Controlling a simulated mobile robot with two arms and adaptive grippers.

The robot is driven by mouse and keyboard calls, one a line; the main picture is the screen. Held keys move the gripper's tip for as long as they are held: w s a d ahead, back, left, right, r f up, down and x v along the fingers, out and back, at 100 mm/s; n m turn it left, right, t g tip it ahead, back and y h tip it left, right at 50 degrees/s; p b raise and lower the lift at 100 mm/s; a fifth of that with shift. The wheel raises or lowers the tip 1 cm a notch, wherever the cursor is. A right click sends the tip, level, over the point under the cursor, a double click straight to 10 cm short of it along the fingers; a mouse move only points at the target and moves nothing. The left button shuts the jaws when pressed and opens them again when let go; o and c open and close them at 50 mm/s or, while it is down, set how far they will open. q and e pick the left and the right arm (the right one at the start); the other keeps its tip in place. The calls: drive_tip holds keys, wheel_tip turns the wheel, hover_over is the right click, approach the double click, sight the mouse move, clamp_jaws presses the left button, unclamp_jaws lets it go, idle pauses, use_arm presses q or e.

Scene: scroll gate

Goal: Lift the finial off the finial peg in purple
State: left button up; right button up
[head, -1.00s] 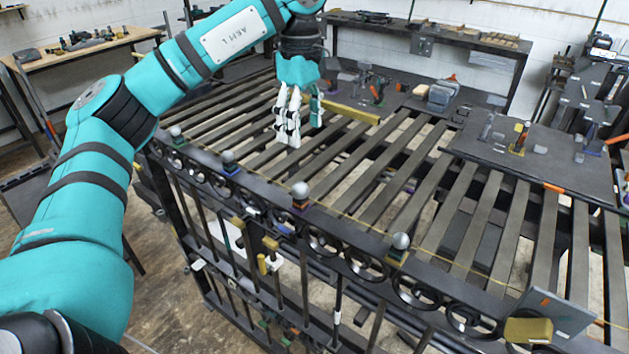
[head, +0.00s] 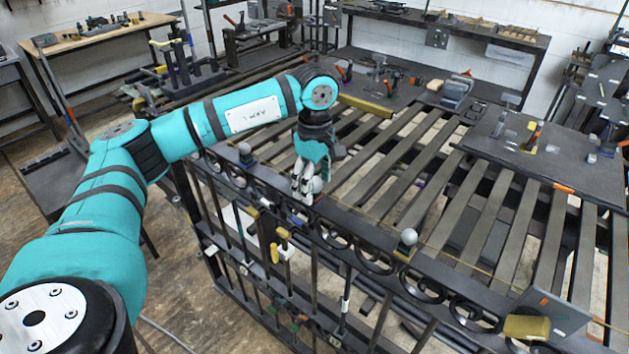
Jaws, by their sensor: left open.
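The gate's top rail (head: 350,222) carries round grey ball finials on coloured pegs. My left gripper (head: 305,190) is down at one finial (head: 316,185) near the middle of the rail. Its pale fingers are open and close around or beside this ball; I cannot tell whether they touch it. The peg beneath is mostly hidden by the fingers, so its colour is not clear. Another finial (head: 245,149) stands to the left on a bluish peg. A further finial (head: 408,237) stands to the right on a yellow-orange peg. My right gripper is not in view.
The gate lies against a slatted table (head: 440,205) with gaps between its dark bars. A dark board with tools (head: 560,165) is at right. A yellow block (head: 527,327) is at the front right. Workbenches line the back, and the floor at left is open.

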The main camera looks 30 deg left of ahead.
use_arm(q)
wheel_tip(320, 180, down, 2)
drive_tip(key=shift+a+p, duration=0.1)
drive_tip(key=shift+p, duration=0.2)
drive_tip(key=shift+f, duration=0.3)
clamp_jaws()
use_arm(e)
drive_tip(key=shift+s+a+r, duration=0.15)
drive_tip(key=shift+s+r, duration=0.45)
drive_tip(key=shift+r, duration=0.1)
